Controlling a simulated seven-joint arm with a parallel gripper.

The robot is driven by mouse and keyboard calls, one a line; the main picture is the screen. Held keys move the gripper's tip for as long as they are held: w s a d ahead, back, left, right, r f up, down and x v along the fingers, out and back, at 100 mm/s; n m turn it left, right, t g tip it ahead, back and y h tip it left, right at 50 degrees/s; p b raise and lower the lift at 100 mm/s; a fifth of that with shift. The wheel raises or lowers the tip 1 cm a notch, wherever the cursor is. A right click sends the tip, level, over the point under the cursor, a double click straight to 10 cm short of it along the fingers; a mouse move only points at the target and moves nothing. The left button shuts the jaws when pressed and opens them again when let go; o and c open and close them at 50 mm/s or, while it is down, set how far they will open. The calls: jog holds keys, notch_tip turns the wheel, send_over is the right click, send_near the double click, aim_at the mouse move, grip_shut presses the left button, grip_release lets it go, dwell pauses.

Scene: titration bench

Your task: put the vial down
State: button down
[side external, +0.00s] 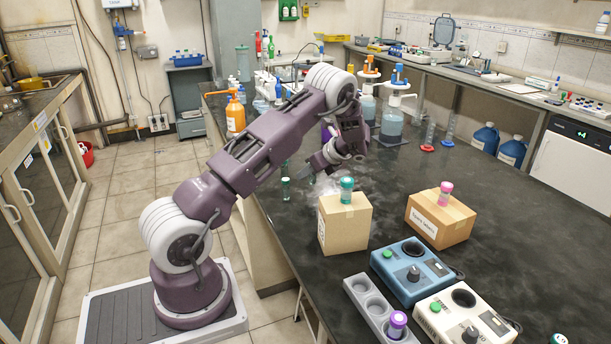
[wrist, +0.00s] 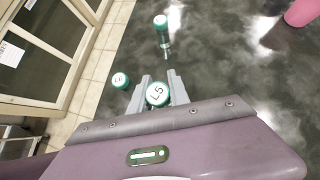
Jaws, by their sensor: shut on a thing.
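My gripper (wrist: 161,82) is shut on a teal-capped vial marked L5 (wrist: 158,94). In the wrist view only the cap shows clearly; the body below it is hidden. In the side view my gripper (side external: 306,172) is low over the far left part of the dark bench. Whether the held vial touches the bench cannot be told. A second teal-capped vial (wrist: 120,80) stands left of the fingers, close to the bench edge. A third teal-capped vial (wrist: 161,22) is beyond the fingertips. A small green vial (side external: 285,187) shows left of my gripper in the side view.
A cardboard box (side external: 345,226) bears a teal-capped vial (side external: 346,190); another box (side external: 440,219) bears a pink-capped one (side external: 446,193). A grey rack (side external: 362,290) holds a purple-capped vial (side external: 397,323), beside blue (side external: 405,262) and cream (side external: 455,318) devices. Bottles stand behind my gripper.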

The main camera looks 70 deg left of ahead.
aim_at(308, 194)
jog(key=shift+f, duration=2.4)
jog(key=c, duration=1.2)
grip_release()
jog(key=shift+c, duration=0.2)
